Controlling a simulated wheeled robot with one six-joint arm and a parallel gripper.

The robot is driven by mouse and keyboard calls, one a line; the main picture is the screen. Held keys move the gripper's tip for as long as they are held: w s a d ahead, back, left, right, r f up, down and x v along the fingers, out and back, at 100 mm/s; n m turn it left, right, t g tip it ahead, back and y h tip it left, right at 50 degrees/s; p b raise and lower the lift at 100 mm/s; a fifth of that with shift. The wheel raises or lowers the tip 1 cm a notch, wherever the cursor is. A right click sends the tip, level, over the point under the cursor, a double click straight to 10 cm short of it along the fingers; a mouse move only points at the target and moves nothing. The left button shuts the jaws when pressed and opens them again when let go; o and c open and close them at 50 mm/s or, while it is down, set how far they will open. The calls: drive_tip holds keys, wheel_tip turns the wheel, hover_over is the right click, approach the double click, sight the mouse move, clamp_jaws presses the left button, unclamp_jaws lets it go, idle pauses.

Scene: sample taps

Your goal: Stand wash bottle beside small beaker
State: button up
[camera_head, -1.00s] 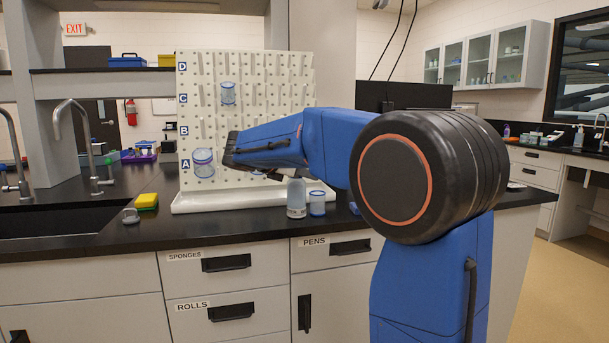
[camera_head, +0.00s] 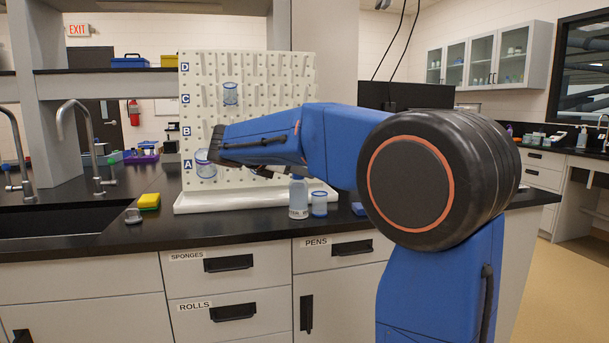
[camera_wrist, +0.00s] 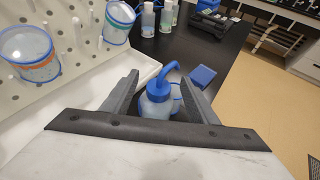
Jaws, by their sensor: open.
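The wash bottle (camera_head: 298,199) stands upright on the black bench in front of the pegboard; its upper part is hidden behind my arm in the head view. In the wrist view the wash bottle (camera_wrist: 157,104) shows its blue cap and bent spout. The small beaker (camera_head: 319,204), clear with a blue rim, stands close to its right; in the wrist view it is mostly hidden behind the bottle and a finger. My gripper (camera_wrist: 158,98) is open, with the bottle seen between its fingers; contact cannot be told. In the head view the fingers are mostly hidden by my arm.
The pegboard (camera_head: 245,90) rises behind, with a large beaker (camera_head: 206,166) and another beaker (camera_head: 230,95) on its pegs. A blue box (camera_wrist: 203,76) lies to the right of the bottle. A yellow sponge (camera_head: 149,201) and the sink are left. The bench front between is clear.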

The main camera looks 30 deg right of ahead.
drive_tip(key=v, duration=0.7)
drive_tip(key=shift+a, duration=0.1)
drive_tip(key=s+a+f+m+y, duration=0.2)
drive_tip(key=s+f+m+y, duration=0.2)
drive_tip(key=s+f+m, duration=0.3)
drive_tip(key=s+a+f+m+y, duration=0.3)
drive_tip(key=s+f+m, duration=0.4)
drive_tip(key=s+f, duration=0.7)
drive_tip(key=s+a+f+m+y, duration=0.3)
drive_tip(key=s+f+m+y, duration=0.2)
drive_tip(key=s+f, duration=0.5)
drive_tip(key=s+m, duration=0.2)
drive_tip(key=s, duration=0.3)
drive_tip(key=shift+f+y, duration=0.2)
drive_tip(key=shift+y, duration=0.2)
